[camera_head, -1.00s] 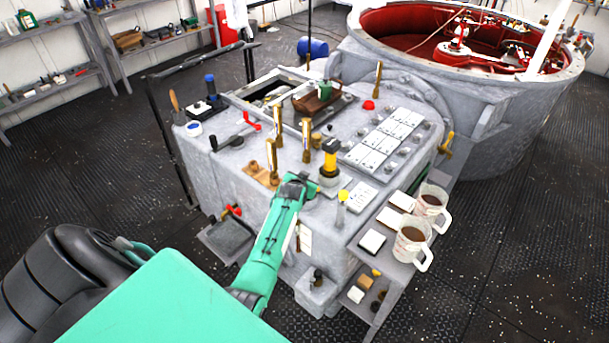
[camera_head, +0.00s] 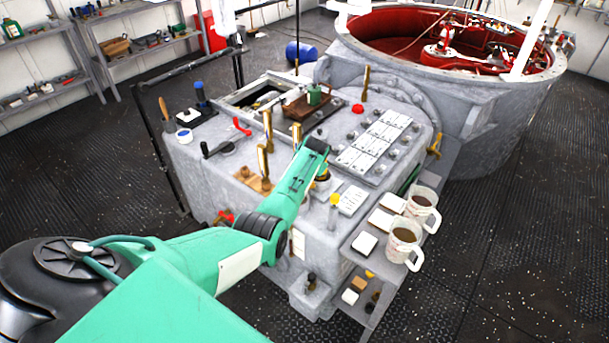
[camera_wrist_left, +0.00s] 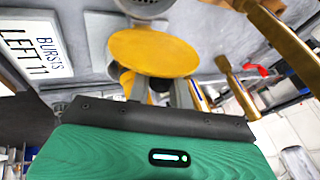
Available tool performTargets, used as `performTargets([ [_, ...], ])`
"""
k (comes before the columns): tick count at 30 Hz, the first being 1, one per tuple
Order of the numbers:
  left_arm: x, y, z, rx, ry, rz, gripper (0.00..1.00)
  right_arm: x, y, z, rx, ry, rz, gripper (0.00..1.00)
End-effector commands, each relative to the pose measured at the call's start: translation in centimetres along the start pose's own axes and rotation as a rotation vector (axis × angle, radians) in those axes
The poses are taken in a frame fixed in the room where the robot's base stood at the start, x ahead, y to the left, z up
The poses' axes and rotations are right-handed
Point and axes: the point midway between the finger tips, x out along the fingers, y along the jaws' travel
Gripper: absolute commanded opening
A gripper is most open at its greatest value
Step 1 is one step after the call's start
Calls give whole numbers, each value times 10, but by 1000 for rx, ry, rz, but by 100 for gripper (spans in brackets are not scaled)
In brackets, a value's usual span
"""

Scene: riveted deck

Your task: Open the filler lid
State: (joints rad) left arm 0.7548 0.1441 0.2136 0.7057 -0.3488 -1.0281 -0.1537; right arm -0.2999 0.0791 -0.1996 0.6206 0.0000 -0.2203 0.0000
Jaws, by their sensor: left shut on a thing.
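The yellow round lid (camera_wrist_left: 155,52) fills the upper middle of the left wrist view, its flat face towards the camera. A grey round part with holes (camera_wrist_left: 150,6) shows just beyond it at the top edge. My right gripper is not in view.
Brass levers (camera_head: 268,130) stand close left of my gripper. Two mugs (camera_head: 404,244) stand on the side shelf. A red-lined drum (camera_head: 450,55) stands behind.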

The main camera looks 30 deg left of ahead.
Motion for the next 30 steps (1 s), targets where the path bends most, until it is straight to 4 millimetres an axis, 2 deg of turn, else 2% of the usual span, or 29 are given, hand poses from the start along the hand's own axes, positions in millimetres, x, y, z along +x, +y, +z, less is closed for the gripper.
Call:
performTargets([
  [6,2,1,-9,-2,11,-1,0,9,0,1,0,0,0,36],
  [23,2,2,-12,-3,13,1,0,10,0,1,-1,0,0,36],
  [24,2,2,-12,-3,13,1,29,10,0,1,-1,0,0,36],
  [26,2,2,-12,-3,12,1,41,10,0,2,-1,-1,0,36],
  [30,2,2,-11,-2,10,1,41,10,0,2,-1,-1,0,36],
])
